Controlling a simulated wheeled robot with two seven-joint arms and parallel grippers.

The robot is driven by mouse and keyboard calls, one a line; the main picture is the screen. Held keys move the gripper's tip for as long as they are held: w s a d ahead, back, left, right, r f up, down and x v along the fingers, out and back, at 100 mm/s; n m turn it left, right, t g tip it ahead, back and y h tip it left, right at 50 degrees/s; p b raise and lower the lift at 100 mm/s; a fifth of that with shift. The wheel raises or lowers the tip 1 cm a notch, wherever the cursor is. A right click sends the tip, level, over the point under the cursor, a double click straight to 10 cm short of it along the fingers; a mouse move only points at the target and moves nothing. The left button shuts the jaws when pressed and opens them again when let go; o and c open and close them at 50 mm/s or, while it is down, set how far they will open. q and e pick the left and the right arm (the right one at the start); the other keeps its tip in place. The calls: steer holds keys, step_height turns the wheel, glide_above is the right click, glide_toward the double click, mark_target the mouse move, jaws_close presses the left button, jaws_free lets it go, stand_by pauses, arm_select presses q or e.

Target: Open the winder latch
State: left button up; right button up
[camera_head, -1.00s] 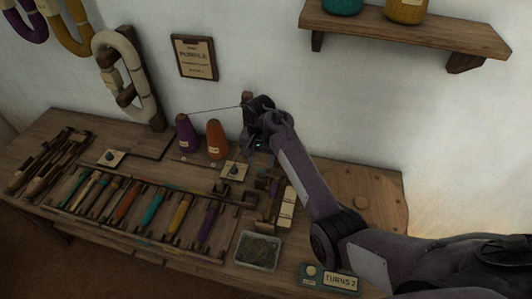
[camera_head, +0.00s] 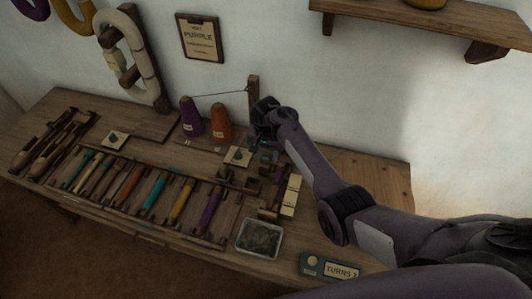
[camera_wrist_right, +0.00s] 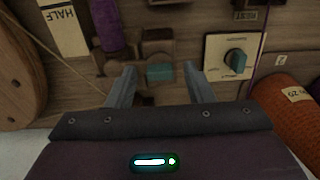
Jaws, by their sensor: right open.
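A small teal block (camera_wrist_right: 160,73), which may be the winder latch, sits on a dark wooden fitting in the right wrist view. My right gripper (camera_wrist_right: 158,78) is open, with one finger on each side of the block. I cannot tell whether the fingers touch it. A purple bobbin (camera_wrist_right: 110,28) lies just beyond, to the left. In the head view my right gripper (camera_head: 264,138) is low over the bench beside the upright post (camera_head: 253,92), and its own wrist hides most of the winder. My left gripper is not in view.
A knob plate (camera_wrist_right: 232,57) and an orange cone (camera_wrist_right: 292,112) are right of the gripper in the wrist view. On the bench (camera_head: 350,168) stand a purple cone (camera_head: 191,117), a rack of several bobbins and a metal tray (camera_head: 260,239). A TURNS box (camera_head: 328,267) is at the front.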

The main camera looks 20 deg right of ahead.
steer(key=c, duration=1)
